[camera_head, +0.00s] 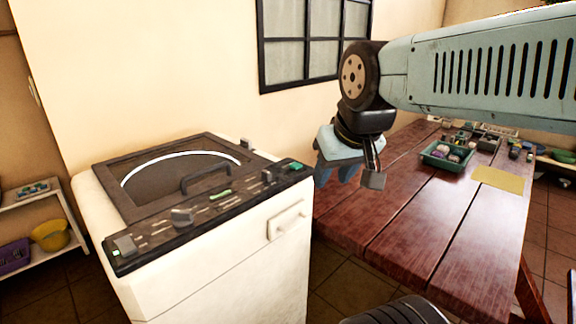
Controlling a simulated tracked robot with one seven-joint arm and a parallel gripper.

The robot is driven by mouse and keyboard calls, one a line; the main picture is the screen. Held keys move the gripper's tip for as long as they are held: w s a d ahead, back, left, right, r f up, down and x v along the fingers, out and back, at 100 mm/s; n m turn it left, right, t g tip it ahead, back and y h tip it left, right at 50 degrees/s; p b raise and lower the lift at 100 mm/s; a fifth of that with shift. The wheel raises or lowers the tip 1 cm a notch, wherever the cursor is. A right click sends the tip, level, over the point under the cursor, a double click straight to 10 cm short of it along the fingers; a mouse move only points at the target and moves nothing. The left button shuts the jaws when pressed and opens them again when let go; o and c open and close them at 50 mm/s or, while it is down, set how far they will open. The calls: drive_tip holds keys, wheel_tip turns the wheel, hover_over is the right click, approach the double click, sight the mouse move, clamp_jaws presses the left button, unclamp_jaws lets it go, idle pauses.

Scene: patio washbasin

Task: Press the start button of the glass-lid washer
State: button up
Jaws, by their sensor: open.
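The white glass-lid washer (215,265) stands left of centre against the wall. Its dark lid (180,172) with a handle is shut. A green button (297,167) sits at the panel's right end, a green bar (221,195) near the middle and a small green light (116,253) at the left end. I cannot tell which is the start button. My gripper (338,178) is open, empty, pointing down right of the washer, apart from the panel.
A red-brown wooden table (400,230) stands right of the washer. It bears a green tray (447,156) of small things and a yellow mat (497,178). A shelf with a yellow bowl (50,236) stands at the left. The space above the washer is clear.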

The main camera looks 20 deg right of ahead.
clamp_jaws()
idle(1.5)
